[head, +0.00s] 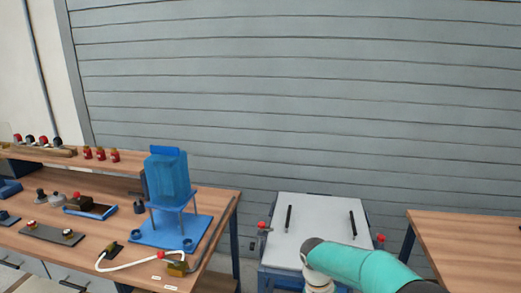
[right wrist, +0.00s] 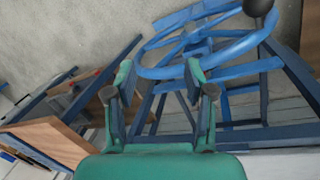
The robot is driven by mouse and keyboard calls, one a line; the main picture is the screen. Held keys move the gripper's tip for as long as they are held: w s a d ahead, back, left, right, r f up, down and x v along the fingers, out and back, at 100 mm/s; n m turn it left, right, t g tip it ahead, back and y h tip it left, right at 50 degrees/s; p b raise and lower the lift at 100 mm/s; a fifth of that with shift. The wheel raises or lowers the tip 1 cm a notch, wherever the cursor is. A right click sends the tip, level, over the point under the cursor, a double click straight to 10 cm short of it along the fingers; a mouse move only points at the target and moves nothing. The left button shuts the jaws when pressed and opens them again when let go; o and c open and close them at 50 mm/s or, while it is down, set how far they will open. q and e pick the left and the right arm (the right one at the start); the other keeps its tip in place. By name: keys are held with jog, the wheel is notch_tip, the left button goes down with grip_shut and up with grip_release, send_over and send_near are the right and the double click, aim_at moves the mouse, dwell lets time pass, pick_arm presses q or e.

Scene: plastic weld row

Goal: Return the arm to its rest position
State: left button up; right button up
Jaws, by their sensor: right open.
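My right arm (head: 365,267) is teal and enters the head view from the bottom right, in front of the white-topped blue stand. Its gripper does not show clearly in the head view. In the right wrist view my right gripper (right wrist: 158,75) is open, with its two dark-tipped fingers apart and nothing between them. A blue ring-shaped frame shows beyond the fingers; I cannot tell how far. My left arm and left gripper are in neither view.
A white panel (head: 318,220) with two black handles tops a blue stand. A wooden bench (head: 225,205) at left carries a blue tank (head: 167,178) and several small parts. Another wooden table (head: 470,232) stands at right. The blue ring frame (right wrist: 215,68) fills the upper right wrist view.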

jog(key=s+d+f+g+y, duration=0.1)
jog(key=s+f+g+y, duration=0.1)
jog(key=s+f, duration=0.8)
jog(key=s+a+f+n+t+y, duration=0.2)
jog(key=s+f, duration=0.2)
jog(key=s, duration=0.3)
jog(key=s+a+f+n+t+y, duration=0.2)
jog(key=s+a+f+n, duration=0.1)
jog(key=s, duration=0.4)
jog(key=shift+s+f+b, duration=0.35)
jog(key=shift+s+f, duration=0.05)
jog(key=shift+f, duration=0.2)
jog(key=shift+c, duration=1.2)
